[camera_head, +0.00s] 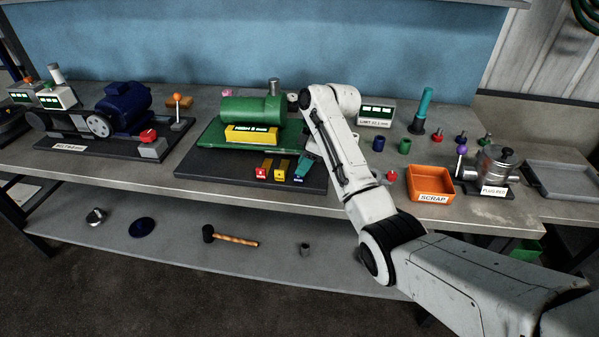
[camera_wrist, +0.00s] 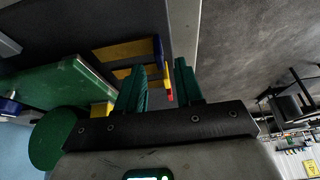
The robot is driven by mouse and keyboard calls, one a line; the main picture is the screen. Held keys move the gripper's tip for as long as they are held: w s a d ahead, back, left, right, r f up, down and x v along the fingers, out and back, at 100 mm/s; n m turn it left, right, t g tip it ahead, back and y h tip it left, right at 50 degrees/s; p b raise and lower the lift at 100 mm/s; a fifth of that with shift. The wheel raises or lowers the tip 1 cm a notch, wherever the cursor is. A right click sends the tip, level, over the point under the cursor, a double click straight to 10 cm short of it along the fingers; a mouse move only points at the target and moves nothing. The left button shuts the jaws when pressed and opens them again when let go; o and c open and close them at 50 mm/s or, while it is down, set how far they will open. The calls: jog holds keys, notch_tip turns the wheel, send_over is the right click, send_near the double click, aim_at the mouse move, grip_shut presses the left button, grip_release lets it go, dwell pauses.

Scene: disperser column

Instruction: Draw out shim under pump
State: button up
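The green pump (camera_head: 245,108) stands on a green plate over a dark base on the bench, with a yellow display block (camera_head: 251,134) at its front. Three shims with red (camera_head: 261,173), yellow (camera_head: 280,175) and blue (camera_head: 299,176) tabs stick out at the front. My gripper (camera_head: 305,165) is low at the right end of this row, by the blue tab. In the wrist view its two teal fingers (camera_wrist: 160,68) are apart. Yellow shim bars (camera_wrist: 122,51), a blue tab (camera_wrist: 158,49) and a red tab (camera_wrist: 169,97) show beyond and between them. I see no grip on any shim.
The orange scrap bin (camera_head: 430,185) stands to the right of my arm. A grey tray (camera_head: 565,179) lies at the far right. A blue motor (camera_head: 124,105) on its base stands left. A hammer (camera_head: 230,237) lies on the lower shelf.

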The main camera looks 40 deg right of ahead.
jog(key=v, duration=0.6)
jog(key=shift+r+b, duration=0.2)
jog(key=shift+b, duration=0.15)
jog(key=shift+s, duration=0.1)
